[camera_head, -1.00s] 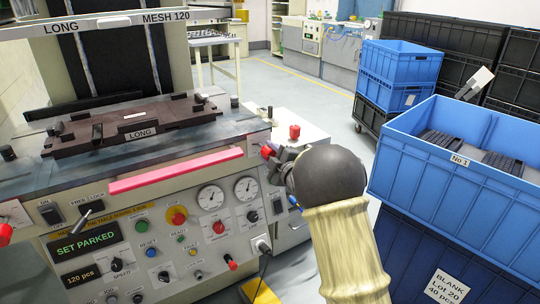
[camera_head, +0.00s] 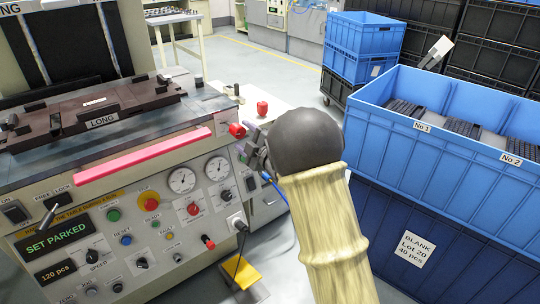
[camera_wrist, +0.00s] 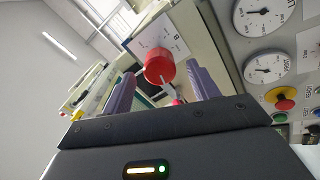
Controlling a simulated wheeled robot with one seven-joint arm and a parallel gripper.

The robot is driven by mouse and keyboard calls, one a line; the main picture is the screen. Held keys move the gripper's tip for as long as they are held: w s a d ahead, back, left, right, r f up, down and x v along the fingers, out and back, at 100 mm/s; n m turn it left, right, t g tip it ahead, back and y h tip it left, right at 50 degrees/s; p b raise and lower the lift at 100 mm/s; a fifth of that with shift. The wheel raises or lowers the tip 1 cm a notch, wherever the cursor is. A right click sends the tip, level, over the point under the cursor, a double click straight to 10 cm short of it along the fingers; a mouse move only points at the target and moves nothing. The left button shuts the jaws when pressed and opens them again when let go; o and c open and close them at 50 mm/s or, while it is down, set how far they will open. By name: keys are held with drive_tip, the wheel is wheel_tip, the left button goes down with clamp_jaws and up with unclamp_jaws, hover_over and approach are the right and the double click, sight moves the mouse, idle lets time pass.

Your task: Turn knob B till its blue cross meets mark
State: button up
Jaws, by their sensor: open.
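A red knob (camera_wrist: 159,64) sticks out from a white plate marked B (camera_wrist: 172,38) in the wrist view. In the head view a red knob (camera_head: 237,130) stands at the right end of the machine front, beside a small white plate (camera_head: 223,122). My gripper (camera_wrist: 160,74) is open, its two purple fingers apart, with the red knob showing in the gap between their tips. I cannot tell whether the fingers touch it. In the head view my gripper (camera_head: 252,148) is by that knob, partly hidden by my wrist. No blue cross or mark can be made out.
A pink bar (camera_head: 145,150) runs along the machine's front edge. Below it is a panel with gauges (camera_head: 182,181), buttons and switches. Another red knob (camera_head: 262,108) stands behind my gripper. A blue crate (camera_head: 380,110) of dark parts stands to the right.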

drive_tip(key=p+v, duration=0.1)
drive_tip(key=v, duration=1.2)
drive_tip(key=shift+d, duration=0.1)
